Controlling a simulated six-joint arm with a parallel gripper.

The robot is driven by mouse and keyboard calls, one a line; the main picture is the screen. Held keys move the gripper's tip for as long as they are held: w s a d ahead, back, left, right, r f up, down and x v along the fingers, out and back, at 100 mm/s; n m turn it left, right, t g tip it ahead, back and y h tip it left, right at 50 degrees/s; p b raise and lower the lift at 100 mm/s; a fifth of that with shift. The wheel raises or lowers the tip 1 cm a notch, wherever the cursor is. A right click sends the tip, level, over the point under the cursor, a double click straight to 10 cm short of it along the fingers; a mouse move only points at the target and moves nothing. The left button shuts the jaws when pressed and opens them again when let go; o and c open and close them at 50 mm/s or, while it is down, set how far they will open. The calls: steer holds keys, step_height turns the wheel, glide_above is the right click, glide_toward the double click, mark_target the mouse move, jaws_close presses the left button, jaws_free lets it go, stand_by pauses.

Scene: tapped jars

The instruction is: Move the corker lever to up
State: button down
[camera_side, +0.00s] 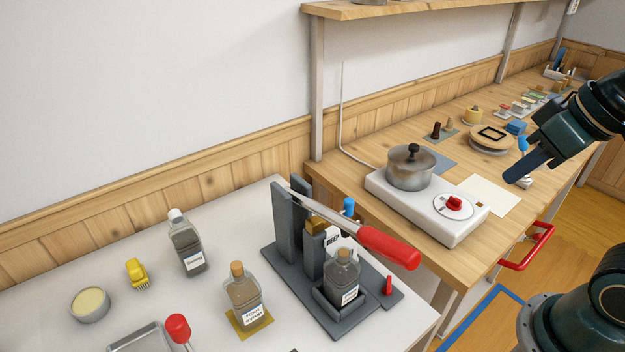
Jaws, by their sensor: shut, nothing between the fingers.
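The corker (285,222) is a dark grey stand on the white table. Its lever (390,246) is a metal bar with a red handle, slanting down to the right from the upright's top and ending over the corker's front right. A clear labelled bottle (344,272) stands in the holder under the lever. A small red peg (388,286) is on the base's right side. My gripper (515,178) is at the upper right, shut and empty, above the wooden bench's front edge and well apart from the lever.
A corked bottle (242,288) stands on a yellow mat left of the corker. A grey bottle (187,243) and a yellow brush (137,272) are further left. A hotplate (455,228) with a pot (411,167) stands behind the corker. A red rail (535,248) juts from the bench.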

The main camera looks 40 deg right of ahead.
steer(key=w+a+f+m+g+y, duration=0.6)
steer(key=w+m+g+y, duration=0.1)
steer(key=m, duration=1.1)
steer(key=shift+w+f+g+y, duration=0.35)
steer(key=shift+w+g+y, duration=0.1)
steer(key=shift+y, duration=0.35)
steer(key=shift+a, duration=0.15)
steer(key=s+a+f, duration=0.1)
steer(key=a+f, duration=0.2)
steer(key=a, duration=0.5)
steer(key=shift+a+f, duration=0.25)
steer(key=shift+a, duration=0.05)
steer(key=shift+r, duration=0.15)
